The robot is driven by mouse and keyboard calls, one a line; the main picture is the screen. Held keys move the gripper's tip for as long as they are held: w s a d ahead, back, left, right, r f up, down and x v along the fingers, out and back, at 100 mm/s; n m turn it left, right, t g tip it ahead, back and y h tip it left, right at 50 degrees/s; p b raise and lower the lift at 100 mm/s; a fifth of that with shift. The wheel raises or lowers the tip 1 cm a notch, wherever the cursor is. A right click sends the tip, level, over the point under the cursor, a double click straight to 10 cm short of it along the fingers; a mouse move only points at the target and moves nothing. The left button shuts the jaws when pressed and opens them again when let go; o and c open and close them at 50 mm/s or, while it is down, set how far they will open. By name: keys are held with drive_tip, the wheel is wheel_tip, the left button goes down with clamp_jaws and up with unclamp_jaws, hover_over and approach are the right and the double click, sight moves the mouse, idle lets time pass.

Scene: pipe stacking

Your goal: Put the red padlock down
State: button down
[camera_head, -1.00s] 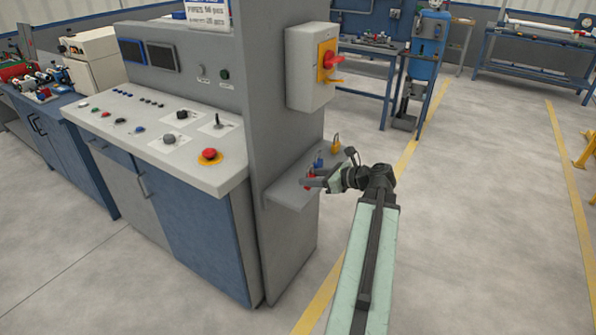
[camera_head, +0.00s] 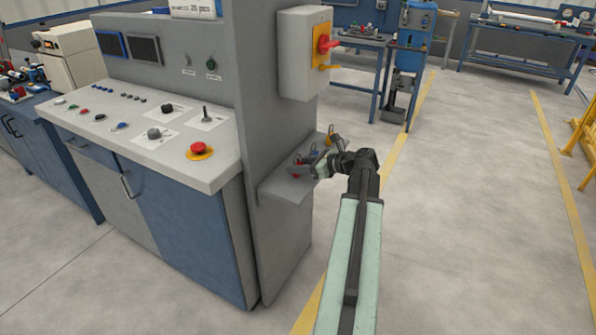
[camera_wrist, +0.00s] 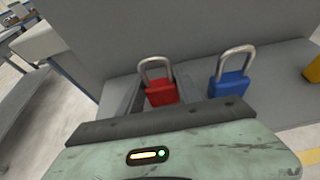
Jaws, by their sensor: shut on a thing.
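The red padlock (camera_wrist: 160,92) is in the middle of the wrist view, upright with its metal shackle up. It also shows small in the head view (camera_head: 298,171). My gripper (camera_head: 302,169) is shut on the red padlock, low over the grey side shelf (camera_head: 284,189) of the control cabinet. One dark finger shows along the padlock's left side in the wrist view. Whether the padlock's underside touches the shelf I cannot tell. A blue padlock (camera_wrist: 230,87) stands on the shelf just right of the red one, apart from it.
A yellow padlock (camera_head: 330,137) is farther along the shelf, beyond the blue one. The cabinet wall (camera_head: 262,110) rises beside the shelf. A switch box (camera_head: 303,55) with a red handle hangs above. Open floor lies to the right.

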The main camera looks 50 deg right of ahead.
drive_tip(key=shift+a+f, duration=0.1)
drive_tip(key=shift+f, duration=0.05)
drive_tip(key=c, duration=0.8)
unclamp_jaws()
drive_tip(key=shift+r, duration=0.25)
drive_tip(key=p+v, duration=0.4)
drive_tip(key=v, duration=0.8)
drive_tip(key=shift+p, duration=0.3)
